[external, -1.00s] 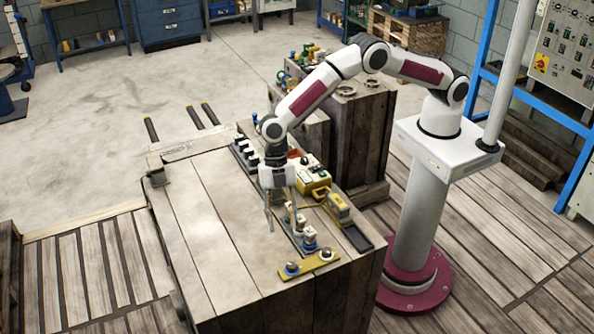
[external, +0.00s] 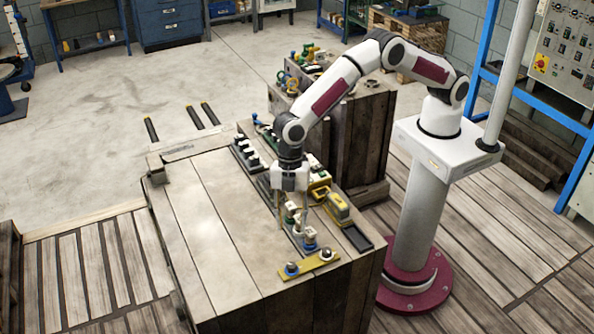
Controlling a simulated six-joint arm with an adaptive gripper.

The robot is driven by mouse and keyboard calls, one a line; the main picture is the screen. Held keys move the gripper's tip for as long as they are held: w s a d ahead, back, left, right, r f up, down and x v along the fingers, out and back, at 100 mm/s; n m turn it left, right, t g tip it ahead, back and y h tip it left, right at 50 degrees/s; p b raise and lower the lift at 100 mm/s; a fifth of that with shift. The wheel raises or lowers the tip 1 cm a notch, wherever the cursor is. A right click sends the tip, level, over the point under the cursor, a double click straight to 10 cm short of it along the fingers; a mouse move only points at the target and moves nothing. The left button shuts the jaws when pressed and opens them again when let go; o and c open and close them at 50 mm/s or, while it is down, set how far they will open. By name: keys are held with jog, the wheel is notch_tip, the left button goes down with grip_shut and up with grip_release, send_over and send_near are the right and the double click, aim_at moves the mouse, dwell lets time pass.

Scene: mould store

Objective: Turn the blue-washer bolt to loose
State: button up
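A yellow plate (external: 308,264) lies near the front edge of the wooden crate top. My gripper (external: 293,223) points down, behind and above the plate, apart from both bolts. Its two fingers are spread, with small items showing between and behind them. I see nothing held. The bolt's turn position cannot be read at this size.
Small blue- and white-coloured parts (external: 310,242) stand close behind the plate, near my fingers. A yellow device (external: 338,206) and a dark flat tray (external: 357,238) lie to the right. The crate top's left side (external: 200,240) is clear.

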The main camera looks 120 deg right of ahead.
jog(key=shift+a+m+h, duration=0.6)
jog(key=shift+a+m, duration=0.25)
jog(key=shift+m, duration=0.75)
jog(key=m+t+h, duration=0.3)
jog(key=m, duration=0.8)
send_near(292, 265)
jog(key=shift+w+d+f, duration=0.1)
jog(key=shift+d+f, duration=0.2)
jog(key=shift+f, duration=0.2)
jog(key=shift+x, duration=3.7)
jog(key=shift+w+a, duration=0.1)
jog(key=shift+a, duration=0.05)
